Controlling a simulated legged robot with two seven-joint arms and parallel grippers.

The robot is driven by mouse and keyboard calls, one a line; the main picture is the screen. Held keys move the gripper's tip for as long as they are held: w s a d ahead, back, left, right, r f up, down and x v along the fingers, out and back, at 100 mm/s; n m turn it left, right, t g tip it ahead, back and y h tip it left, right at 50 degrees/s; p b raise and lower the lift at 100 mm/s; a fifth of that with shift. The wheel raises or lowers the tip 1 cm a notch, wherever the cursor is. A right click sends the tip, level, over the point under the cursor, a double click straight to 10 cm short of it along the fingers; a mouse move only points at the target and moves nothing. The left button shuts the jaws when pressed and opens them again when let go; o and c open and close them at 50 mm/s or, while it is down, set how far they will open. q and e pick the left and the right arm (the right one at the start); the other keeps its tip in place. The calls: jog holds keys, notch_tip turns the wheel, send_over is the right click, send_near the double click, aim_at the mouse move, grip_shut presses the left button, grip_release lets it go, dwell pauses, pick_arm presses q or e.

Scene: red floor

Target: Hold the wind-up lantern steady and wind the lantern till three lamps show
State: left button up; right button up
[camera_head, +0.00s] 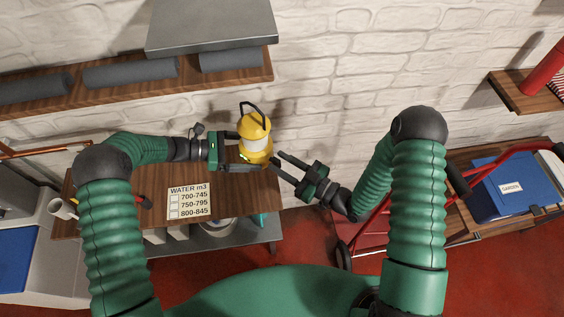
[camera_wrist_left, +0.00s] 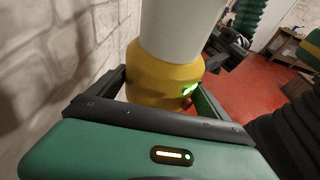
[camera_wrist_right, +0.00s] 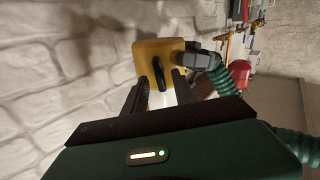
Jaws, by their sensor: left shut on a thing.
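The wind-up lantern (camera_head: 257,128) is yellow with a pale middle band and a black handle on top. It stands upright at the right end of the wooden shelf. My left gripper (camera_head: 246,160) is shut on its yellow base, which also shows between the fingers in the left wrist view (camera_wrist_left: 160,82). A green light glows on the base; how many lamps are lit I cannot tell. My right gripper (camera_head: 279,169) is open just right of the lantern. In the right wrist view, a dark elongated part (camera_wrist_right: 159,72) on the yellow body (camera_wrist_right: 148,52) lies ahead, between the fingertip directions.
A card reading WATER m3 (camera_head: 188,201) lies left of the lantern. Dark rolls (camera_head: 130,73) lie on an upper shelf behind. A red tubular frame (camera_head: 400,200) and a blue box (camera_head: 500,187) are at the right. The white brick wall is close behind the lantern.

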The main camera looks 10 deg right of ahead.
grip_shut()
jog(key=shift+n, duration=0.3)
jog(key=n, duration=0.3)
jog(key=shift+s+f+n, duration=0.1)
jog(key=shift+n, duration=0.2)
jog(key=n, duration=0.3)
jog(key=shift+s+a+f+n, duration=0.1)
jog(key=shift+a+f+n, duration=0.05)
jog(key=shift+n, duration=0.15)
jog(key=n, duration=0.4)
jog(key=shift+s+a+f, duration=0.1)
jog(key=shift+f, duration=0.1)
jog(key=shift+f+n, duration=0.15)
jog(key=shift+n, duration=1.75)
jog(key=shift+s+a, duration=0.1)
